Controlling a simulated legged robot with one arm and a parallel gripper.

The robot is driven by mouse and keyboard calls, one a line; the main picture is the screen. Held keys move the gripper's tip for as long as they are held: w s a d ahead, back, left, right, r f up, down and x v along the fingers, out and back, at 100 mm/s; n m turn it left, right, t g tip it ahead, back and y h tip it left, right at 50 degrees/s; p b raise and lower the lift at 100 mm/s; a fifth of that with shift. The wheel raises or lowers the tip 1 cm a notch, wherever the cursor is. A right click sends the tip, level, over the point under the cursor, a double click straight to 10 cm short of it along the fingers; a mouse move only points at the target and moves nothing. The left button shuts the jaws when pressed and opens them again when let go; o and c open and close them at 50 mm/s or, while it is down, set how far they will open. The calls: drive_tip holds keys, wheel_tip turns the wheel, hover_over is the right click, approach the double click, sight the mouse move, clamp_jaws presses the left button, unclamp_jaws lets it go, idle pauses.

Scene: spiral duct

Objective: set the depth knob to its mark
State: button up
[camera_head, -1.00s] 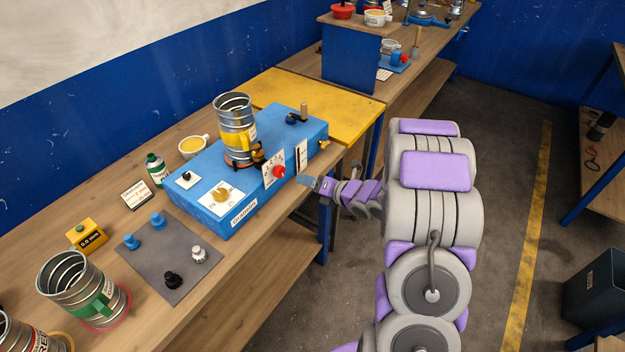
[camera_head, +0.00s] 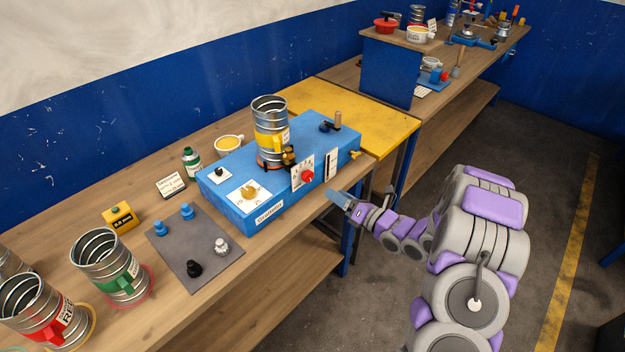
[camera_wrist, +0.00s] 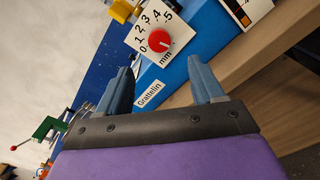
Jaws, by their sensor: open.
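The depth knob is a red knob (camera_wrist: 159,41) on a white dial plate (camera_wrist: 172,28) marked 0 to .5 and mm, on the front of the blue machine (camera_head: 225,205). The red knob also shows in the head view (camera_head: 308,176). My gripper (camera_wrist: 160,85) is open and empty, its two grey fingers apart, with the knob ahead of the gap between them. In the head view my gripper (camera_head: 338,197) is in front of the machine, to the right of the knob, and apart from it. The pointer's exact setting is too small to tell.
A ribbed metal can (camera_head: 268,125) with a yellow band stands on the machine. A grey mat (camera_head: 200,265) with several small knobs lies at left, near banded cans (camera_head: 110,265). Floor is clear to the right.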

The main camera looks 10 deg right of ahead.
sight(310, 177)
drive_tip(key=x, duration=0.9)
drive_tip(key=shift+w+a+b, duration=0.25)
drive_tip(key=shift+a+b, duration=0.1)
drive_tip(key=shift+w, duration=0.5)
drive_tip(key=shift+a, duration=0.1)
drive_tip(key=shift+a, duration=0.1)
drive_tip(key=c, duration=1.1)
